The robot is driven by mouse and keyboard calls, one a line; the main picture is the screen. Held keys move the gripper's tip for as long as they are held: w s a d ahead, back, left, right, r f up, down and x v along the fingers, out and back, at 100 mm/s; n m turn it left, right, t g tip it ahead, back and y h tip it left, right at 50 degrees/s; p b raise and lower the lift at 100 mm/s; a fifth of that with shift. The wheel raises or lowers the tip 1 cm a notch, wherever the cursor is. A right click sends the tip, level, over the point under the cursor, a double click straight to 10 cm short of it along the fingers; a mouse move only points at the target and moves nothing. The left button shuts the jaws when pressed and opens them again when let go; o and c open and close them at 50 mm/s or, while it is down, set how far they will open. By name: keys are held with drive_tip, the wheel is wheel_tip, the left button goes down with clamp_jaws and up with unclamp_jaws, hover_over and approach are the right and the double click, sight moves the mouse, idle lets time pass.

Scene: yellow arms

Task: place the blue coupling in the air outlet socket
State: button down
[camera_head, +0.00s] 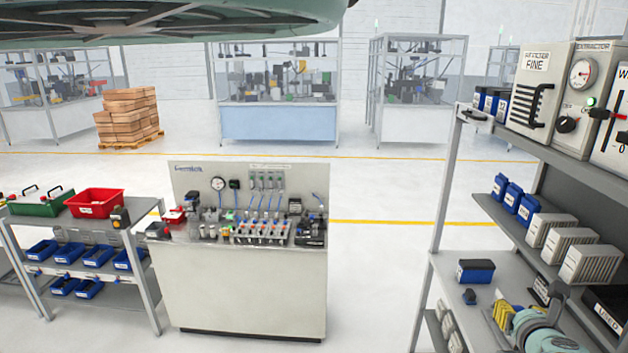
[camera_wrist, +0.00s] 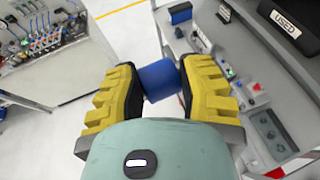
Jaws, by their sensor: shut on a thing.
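My gripper (camera_wrist: 158,84) has two ribbed yellow fingers and is shut on the blue coupling (camera_wrist: 158,78), a short blue cylinder held between the fingertips in the wrist view. In the head view my gripper (camera_head: 515,318) is at the lower right, over the middle deck of the shelf rack; the coupling is not clear there. Below and right of the gripper in the wrist view is a grey unit (camera_wrist: 272,132) with small fittings, a blue-marked spot and a red part. I cannot tell which fitting is the air outlet socket.
The shelf rack (camera_head: 452,262) holds a dark box with a blue front (camera_head: 475,271), a small dark-blue piece (camera_head: 469,297), pale filter blocks (camera_head: 590,264) and a bin marked USED (camera_head: 606,305). A workbench with a gauge panel (camera_head: 250,285) stands left. Open floor lies between.

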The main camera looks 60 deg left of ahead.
drive_tip(key=d+r+m+t+h, duration=0.1)
drive_tip(key=d+r+m+h, duration=0.2)
drive_tip(key=d, duration=0.5)
drive_tip(key=d+r+m+t+h, duration=0.1)
drive_tip(key=d+r+m+h, duration=0.3)
drive_tip(key=d, duration=0.5)
drive_tip(key=shift+w+t+h, duration=0.3)
drive_tip(key=shift+w+h, duration=0.1)
drive_tip(key=shift+h, duration=0.1)
drive_tip(key=shift+d, duration=0.1)
